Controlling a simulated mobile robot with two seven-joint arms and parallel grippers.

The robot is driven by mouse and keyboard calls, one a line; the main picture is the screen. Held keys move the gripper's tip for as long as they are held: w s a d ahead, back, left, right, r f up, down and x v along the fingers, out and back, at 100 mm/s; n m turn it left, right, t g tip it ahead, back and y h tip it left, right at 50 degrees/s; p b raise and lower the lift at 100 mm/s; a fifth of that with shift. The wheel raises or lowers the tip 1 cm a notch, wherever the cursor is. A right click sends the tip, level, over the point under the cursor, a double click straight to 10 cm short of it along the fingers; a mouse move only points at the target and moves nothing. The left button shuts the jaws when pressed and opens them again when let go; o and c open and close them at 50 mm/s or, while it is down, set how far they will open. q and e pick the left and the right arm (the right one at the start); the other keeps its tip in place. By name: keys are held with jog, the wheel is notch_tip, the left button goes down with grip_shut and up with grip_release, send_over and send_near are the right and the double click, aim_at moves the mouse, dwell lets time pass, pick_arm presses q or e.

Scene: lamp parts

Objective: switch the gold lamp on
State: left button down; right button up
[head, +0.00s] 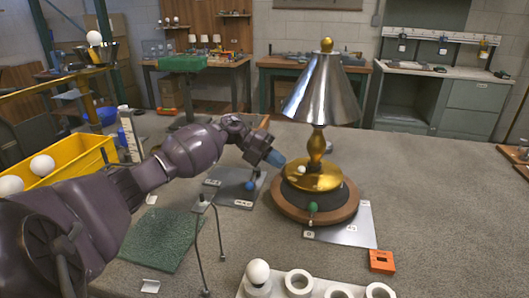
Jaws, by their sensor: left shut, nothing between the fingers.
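The gold lamp (316,145) stands upright right of centre in the head view. It has a silver cone shade (322,92), a gold stem and a round gold foot on a wooden disc (290,209). A small white ball (301,169) shows at the gold foot, and a small green knob (312,208) is at the front of the base. The shade hides any bulb, and I see no glow. My left gripper (275,158) is shut and empty, with its bluish tip just left of the stem, below the shade. I cannot tell whether it touches the lamp. My right gripper is not in view.
A blue ball (250,185) is on a grey plate (229,194) below my left gripper. A thin wire stand (219,230), a green mat (161,238), an orange block (381,261) and a white rack (330,290) are nearer. A yellow bin (80,158) is at left. The table's right side is clear.

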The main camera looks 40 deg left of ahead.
aim_at(289, 175)
pick_arm(q)
jog(key=shift+w+d+f, duration=0.1)
jog(key=shift+w+d, duration=0.15)
jog(key=shift+d, duration=0.3)
jog(key=shift+w+d+f, duration=0.1)
jog(key=shift+w+d, duration=0.15)
jog(key=shift+d, duration=0.25)
jog(key=shift+w+d, duration=0.25)
jog(key=shift+d, duration=0.3)
jog(key=shift+s+d+r+p, duration=0.1)
jog(key=shift+r+p, duration=0.1)
jog(key=shift+p, duration=0.2)
jog(key=shift+s+f+n+t, duration=0.1)
jog(key=shift+n+t, duration=0.2)
jog(key=shift+d, duration=0.1)
